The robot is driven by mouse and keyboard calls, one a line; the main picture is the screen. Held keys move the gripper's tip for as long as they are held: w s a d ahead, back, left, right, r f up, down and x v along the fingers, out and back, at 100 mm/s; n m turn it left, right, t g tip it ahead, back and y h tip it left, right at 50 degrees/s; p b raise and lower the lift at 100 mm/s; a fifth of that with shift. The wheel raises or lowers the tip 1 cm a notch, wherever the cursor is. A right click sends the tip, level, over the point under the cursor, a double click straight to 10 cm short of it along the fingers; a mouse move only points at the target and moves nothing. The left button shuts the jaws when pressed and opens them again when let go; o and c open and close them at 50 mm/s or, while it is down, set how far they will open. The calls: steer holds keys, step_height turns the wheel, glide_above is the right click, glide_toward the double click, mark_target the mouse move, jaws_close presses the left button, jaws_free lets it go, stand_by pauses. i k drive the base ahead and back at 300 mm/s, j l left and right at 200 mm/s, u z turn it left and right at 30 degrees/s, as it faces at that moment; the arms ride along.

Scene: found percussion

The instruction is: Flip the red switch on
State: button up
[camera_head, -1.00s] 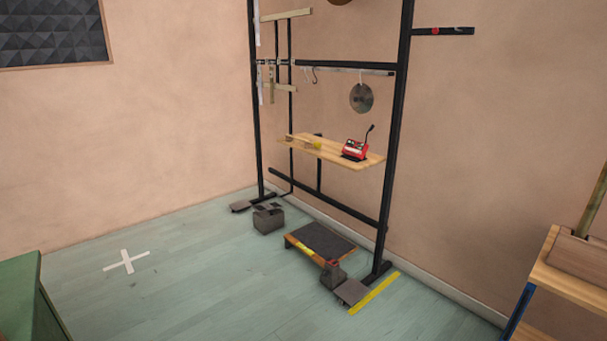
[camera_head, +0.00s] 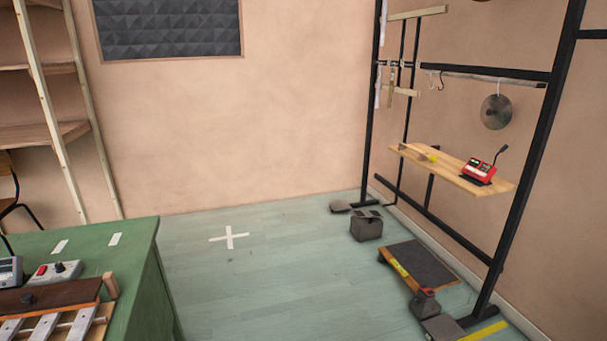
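A grey box (camera_head: 62,274) on the green table at the lower left carries a small red switch (camera_head: 41,270) and a dark knob; the switch's position is too small to tell. A red device (camera_head: 478,171) with a black upright lever or stalk stands on the wooden shelf (camera_head: 445,174) of the black rack at the right. I cannot tell which way that stalk is set. My gripper is not in view.
The green table (camera_head: 130,256) also holds a grey device (camera_head: 10,271) and a wooden bar instrument (camera_head: 55,322). The floor around the white cross (camera_head: 229,238) is clear.

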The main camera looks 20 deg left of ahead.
mark_target(43, 269)
steer(key=i+j+u, duration=0.1)
steer(key=u, duration=0.3)
steer(key=i+u, duration=0.3)
steer(key=u, duration=0.15)
steer(key=i+u, duration=0.15)
steer(key=u, duration=0.25)
steer(key=i+l+u, duration=0.15)
steer(key=u, duration=0.25)
steer(key=i+l+u, duration=0.2)
steer(key=u, duration=0.2)
steer(key=i+l+u, duration=0.25)
steer(key=u, duration=0.15)
steer(key=i+l+u, duration=0.5)
steer(key=l+u, duration=0.25)
steer(key=i+l+u, duration=0.15)
steer(key=l+u, duration=0.2)
steer(key=i+l+u, duration=0.15)
steer(key=l, duration=0.35)
steer(key=j+u, duration=0.2)
steer(key=u, duration=0.25)
